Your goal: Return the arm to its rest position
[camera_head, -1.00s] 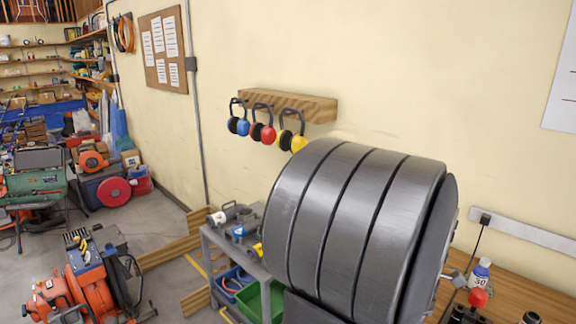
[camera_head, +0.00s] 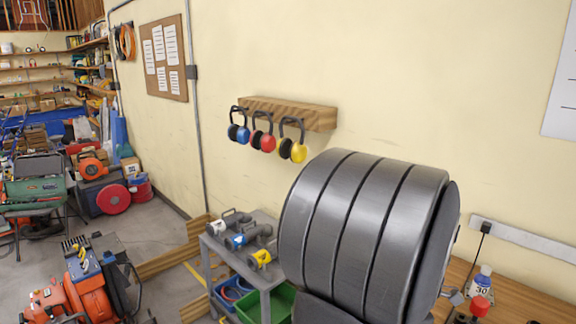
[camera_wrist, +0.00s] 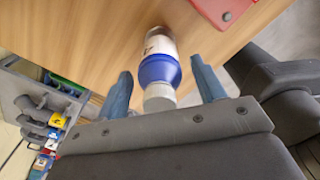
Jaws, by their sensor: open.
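My gripper (camera_wrist: 161,67) shows in the wrist view with its two blue fingers spread apart. A white bottle with a blue shoulder and pale cap (camera_wrist: 158,68) shows between the fingers in that picture, with a gap on each side. Nothing is held. In the head view my large dark grey arm link fills the lower right and the gripper cannot be made out. A white and blue bottle marked 30 (camera_head: 481,284) stands on the wooden bench at the right.
The wooden bench (camera_head: 525,306) carries a red-topped item (camera_head: 480,305) beside the bottle. A grey cart (camera_head: 232,262) with pipe-like tools stands left of my arm. Earmuffs (camera_head: 265,134) hang from a wooden wall rack (camera_head: 300,113).

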